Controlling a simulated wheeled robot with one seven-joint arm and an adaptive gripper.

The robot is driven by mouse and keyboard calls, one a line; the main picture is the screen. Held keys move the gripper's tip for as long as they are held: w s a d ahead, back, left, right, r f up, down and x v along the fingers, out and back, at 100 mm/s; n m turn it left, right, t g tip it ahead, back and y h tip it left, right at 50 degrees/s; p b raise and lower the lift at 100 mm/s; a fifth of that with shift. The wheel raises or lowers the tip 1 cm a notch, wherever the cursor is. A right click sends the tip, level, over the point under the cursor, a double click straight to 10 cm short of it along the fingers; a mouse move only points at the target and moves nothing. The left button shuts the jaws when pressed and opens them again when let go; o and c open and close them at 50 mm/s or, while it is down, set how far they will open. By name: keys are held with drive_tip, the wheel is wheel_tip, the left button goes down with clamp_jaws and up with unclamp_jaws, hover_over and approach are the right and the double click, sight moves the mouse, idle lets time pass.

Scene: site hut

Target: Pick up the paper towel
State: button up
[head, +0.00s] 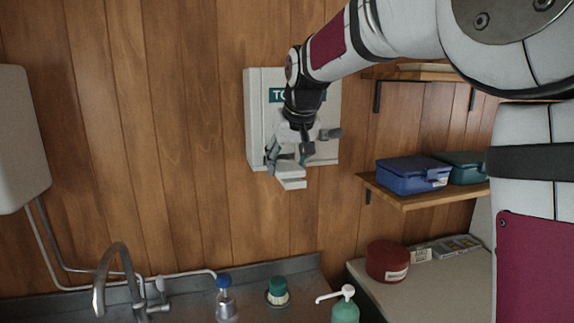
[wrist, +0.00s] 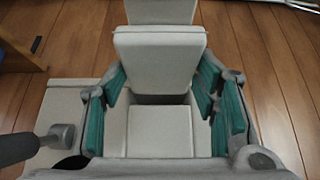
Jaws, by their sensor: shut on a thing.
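The paper towel (head: 291,183) is a pale folded piece at the lower front of a light grey wall dispenser (head: 256,110). The dispenser has a teal label, partly hidden by my arm. My gripper (head: 286,163) is in front of the dispenser's lower part, pointing down, and is shut on the towel. In the wrist view the towel (wrist: 160,62) is a pale block between the teal-padded fingers of my gripper (wrist: 160,85). I cannot tell whether the towel is clear of the dispenser.
A shelf (head: 425,199) at right holds a blue case (head: 410,178) and a green case (head: 463,166). Below are a red round tin (head: 386,262), a pump bottle (head: 345,306), a green-capped container (head: 278,290), a blue-capped bottle (head: 225,298) and a tap (head: 118,254).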

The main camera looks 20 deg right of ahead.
sight(285, 163)
drive_tip(key=shift+w+r, duration=0.1)
drive_tip(key=shift+r, duration=0.45)
drive_tip(key=shift+s+r+b, duration=0.25)
drive_tip(key=shift+r+b, duration=0.4)
drive_tip(key=shift+r, duration=0.55)
drive_tip(key=s+d+r+b, duration=0.1)
drive_tip(key=s+d+b, duration=0.1)
drive_tip(key=s, duration=1.3)
drive_tip(key=shift+s+d+r, duration=0.2)
drive_tip(key=shift+s+d, duration=0.05)
drive_tip(key=shift+d, duration=0.05)
drive_tip(key=shift+o, duration=0.3)
drive_tip(key=shift+c, duration=1.1)
